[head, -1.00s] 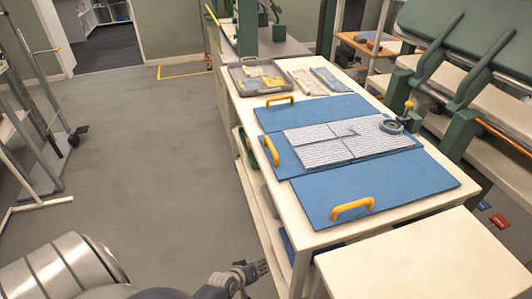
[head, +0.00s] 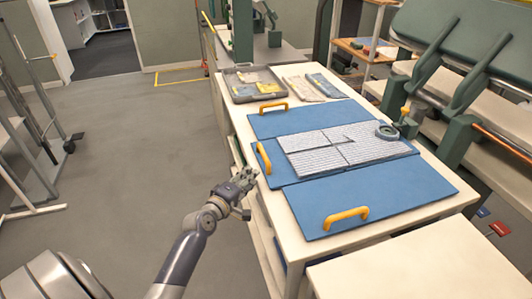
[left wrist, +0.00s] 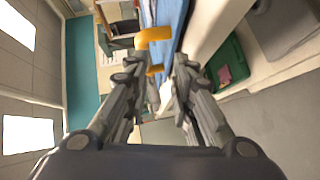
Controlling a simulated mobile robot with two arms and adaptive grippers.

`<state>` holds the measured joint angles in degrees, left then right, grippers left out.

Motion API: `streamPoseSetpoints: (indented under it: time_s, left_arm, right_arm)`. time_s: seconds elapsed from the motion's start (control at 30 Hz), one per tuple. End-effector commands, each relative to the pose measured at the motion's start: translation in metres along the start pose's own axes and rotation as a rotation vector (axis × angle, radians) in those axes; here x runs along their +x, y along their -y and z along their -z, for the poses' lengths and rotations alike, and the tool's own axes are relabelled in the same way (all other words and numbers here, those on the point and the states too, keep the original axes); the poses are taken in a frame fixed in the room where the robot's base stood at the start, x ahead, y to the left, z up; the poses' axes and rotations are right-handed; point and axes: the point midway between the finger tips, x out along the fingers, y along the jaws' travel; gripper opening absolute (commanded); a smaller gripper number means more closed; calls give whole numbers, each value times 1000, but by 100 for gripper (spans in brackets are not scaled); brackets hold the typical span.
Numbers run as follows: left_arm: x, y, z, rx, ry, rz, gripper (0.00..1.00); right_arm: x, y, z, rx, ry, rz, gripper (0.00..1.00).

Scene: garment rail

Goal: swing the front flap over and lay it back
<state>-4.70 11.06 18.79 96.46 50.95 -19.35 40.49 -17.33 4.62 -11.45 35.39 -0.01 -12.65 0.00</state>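A blue folding board lies flat on the white table, with panels at the back, middle and front. The front flap (head: 385,195) lies flat and has a yellow handle (head: 346,217) at its left end. A grey striped garment (head: 345,148) lies folded over the middle panel (head: 276,168), its near edge by the front flap. My left gripper (head: 250,177) is open and empty, left of the table edge near the middle panel's handle (head: 263,157). In the left wrist view its fingers (left wrist: 158,75) are spread, with yellow handles (left wrist: 154,37) beyond them.
A grey ring-shaped object (head: 388,132) sits at the garment's right end. A grey tray (head: 230,87) and folded cloths (head: 302,90) stand at the back. The back panel (head: 330,118) lies flat. A bare white tabletop (head: 415,265) is in front. Floor left of the table is clear.

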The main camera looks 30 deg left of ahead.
Motion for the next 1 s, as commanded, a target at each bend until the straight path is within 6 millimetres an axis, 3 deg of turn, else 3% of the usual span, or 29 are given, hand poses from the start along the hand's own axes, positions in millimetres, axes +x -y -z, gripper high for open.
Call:
streamPoseSetpoints:
  time_s: [0.1, 0.27, 0.63, 1.0]
  left_arm:
    - [-1, -16, 6, -25, -7, -32, 23]
    - [7, -20, 8, -32, -8, -40, 23]
    - [66, -21, 8, -31, -7, -38, 23]
    - [104, -22, 8, -30, -8, -38, 23]
  right_arm:
    - [1, -2, 12, 0, -17, -2, 40]
    - [1, -4, 23, 0, -33, -4, 40]
    - [1, 2, -11, 0, 16, 3, 40]
    - [7, 0, 6, 0, -10, 0, 40]
